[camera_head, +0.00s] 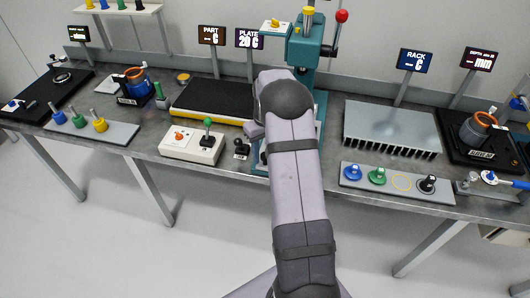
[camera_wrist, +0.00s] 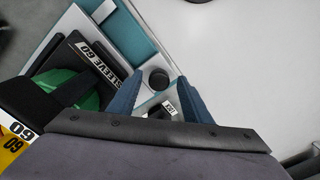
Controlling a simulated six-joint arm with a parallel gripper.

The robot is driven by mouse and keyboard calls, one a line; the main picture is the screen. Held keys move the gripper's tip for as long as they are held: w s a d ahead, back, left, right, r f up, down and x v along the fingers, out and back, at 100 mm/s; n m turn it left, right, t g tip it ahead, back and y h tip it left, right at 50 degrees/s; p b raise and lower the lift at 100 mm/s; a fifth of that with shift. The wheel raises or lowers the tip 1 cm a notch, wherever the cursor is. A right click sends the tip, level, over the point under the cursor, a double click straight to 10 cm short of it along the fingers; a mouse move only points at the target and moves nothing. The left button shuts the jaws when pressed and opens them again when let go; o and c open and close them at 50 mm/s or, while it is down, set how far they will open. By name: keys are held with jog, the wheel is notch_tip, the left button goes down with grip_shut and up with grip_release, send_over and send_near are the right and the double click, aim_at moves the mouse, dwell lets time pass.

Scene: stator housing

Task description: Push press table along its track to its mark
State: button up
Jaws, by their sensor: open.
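The teal press (camera_head: 303,52) stands at the back of the bench, right of centre, in the head view. My arm covers most of its lower part, including its table and my gripper. In the wrist view, the teal press base (camera_wrist: 140,32) runs diagonally, with a black plate labelled "SLEEVE 60" (camera_wrist: 72,62) and a green part beside it. Which piece is the press table is unclear. My gripper (camera_wrist: 157,88) is open, its two dark blue fingers apart. A round black knob (camera_wrist: 158,78) shows between the fingertips; contact cannot be told. No mark is clearly visible.
A black-and-yellow plate (camera_head: 213,100) and a control box (camera_head: 194,143) lie left of my arm. A finned grey rack (camera_head: 392,128) and a strip with coloured knobs (camera_head: 397,183) lie right of it. Pale open floor fills the wrist view's right side.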

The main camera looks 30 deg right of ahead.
jog(key=shift+r+b, duration=1.1)
jog(key=shift+r, duration=2.45)
jog(key=shift+c, duration=0.2)
jog(key=s+d+r+m, duration=0.2)
jog(key=s+d+r, duration=0.1)
jog(key=s+r, duration=0.15)
notch_tip(320, 180, down, 5)
jog(key=w+a+n+t, duration=0.1)
jog(key=a+n+t, duration=0.1)
jog(key=t, duration=0.2)
jog(key=shift+a+f+t, duration=0.15)
jog(key=shift+a+t, duration=0.15)
jog(key=shift+a, duration=0.1)
